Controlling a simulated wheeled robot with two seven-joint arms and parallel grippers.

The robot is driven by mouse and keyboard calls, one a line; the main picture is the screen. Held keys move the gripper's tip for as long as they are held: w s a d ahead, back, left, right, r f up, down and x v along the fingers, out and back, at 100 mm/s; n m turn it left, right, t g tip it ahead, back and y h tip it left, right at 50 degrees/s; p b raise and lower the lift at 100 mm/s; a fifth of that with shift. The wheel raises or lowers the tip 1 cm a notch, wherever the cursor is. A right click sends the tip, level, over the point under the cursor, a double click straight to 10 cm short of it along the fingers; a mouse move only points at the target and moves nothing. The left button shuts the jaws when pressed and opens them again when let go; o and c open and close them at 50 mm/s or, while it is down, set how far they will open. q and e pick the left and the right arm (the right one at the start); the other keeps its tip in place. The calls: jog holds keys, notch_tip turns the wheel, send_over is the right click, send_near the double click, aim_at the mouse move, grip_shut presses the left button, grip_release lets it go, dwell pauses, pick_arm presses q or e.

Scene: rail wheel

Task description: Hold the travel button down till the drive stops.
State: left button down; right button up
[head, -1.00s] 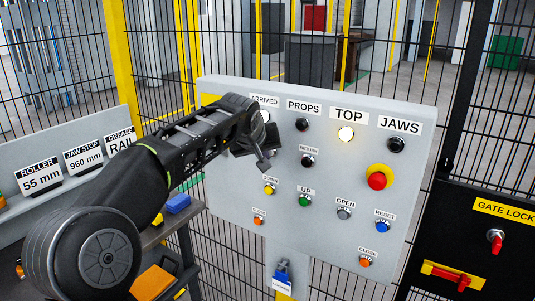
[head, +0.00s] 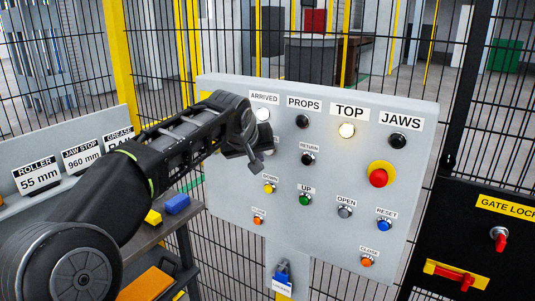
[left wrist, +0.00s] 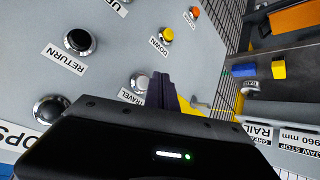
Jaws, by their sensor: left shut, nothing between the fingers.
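The grey control panel (head: 330,235) stands ahead with labelled buttons and lamps. The white travel button (left wrist: 139,82) shows in the left wrist view above its TRAVEL label; in the head view my left arm hides it. My left gripper (head: 257,163) is shut and empty in front of the panel's left part. Its dark fingers (left wrist: 163,90) show just beside the travel button and overlap its edge in the picture; I cannot tell whether they touch it. The ARRIVED lamp (head: 263,114) looks bright white. The TOP lamp (head: 347,130) glows. My right gripper is not in view.
The return button (head: 308,159), yellow down button (head: 270,188) and red emergency stop (head: 378,178) sit close by on the panel. Mesh fence stands behind. A black gate lock box (head: 480,235) is at right. A shelf with blue (head: 177,204) and yellow blocks is at left.

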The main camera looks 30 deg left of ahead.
pick_arm(q)
jog(key=s+b, duration=0.2)
jog(key=s, duration=0.2)
jog(key=shift+d, duration=0.1)
dwell(0.5)
